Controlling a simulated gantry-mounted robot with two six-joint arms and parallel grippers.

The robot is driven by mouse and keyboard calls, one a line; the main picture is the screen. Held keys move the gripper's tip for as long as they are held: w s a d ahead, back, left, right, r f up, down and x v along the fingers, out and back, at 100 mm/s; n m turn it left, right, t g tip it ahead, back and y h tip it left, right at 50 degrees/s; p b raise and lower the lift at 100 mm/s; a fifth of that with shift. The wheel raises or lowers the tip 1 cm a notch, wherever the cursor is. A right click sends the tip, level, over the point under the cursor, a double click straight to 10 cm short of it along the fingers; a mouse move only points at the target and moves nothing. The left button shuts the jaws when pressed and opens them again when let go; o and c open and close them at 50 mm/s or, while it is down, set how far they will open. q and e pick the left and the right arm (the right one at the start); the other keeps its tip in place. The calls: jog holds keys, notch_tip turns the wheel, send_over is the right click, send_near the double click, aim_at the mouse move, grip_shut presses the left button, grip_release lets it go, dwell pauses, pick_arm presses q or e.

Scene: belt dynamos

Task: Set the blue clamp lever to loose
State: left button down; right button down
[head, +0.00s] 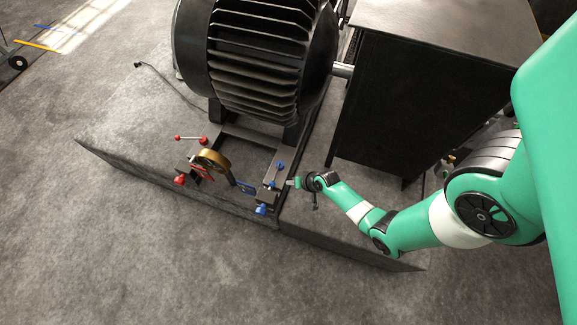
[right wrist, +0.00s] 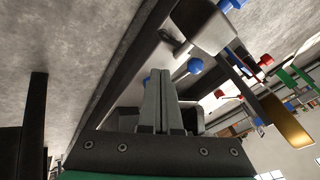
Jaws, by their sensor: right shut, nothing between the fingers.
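The blue clamp lever (head: 276,174) is a short bar with blue ends on the right side of the small metal frame in front of the motor. My right gripper (head: 291,182) is shut and empty, just to the right of the lever in the head view. In the right wrist view its fingers (right wrist: 160,75) are pressed together, and a blue ball (right wrist: 195,65) shows just beyond them to the right. I cannot tell whether the fingertips touch the lever. My left gripper is not in view.
A blue knob (head: 262,209) sits at the frame's front right. A red-ended lever (head: 190,138), red knob (head: 180,180) and brass wheel (head: 212,160) are to the left. The large black motor (head: 255,55) stands behind, a dark cabinet (head: 430,90) at right. The floor in front is clear.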

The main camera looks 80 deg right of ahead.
jog(key=p+v, duration=0.6)
jog(key=v, duration=0.4)
jog(key=shift+s+a, duration=0.15)
jog(key=shift+s, duration=0.2)
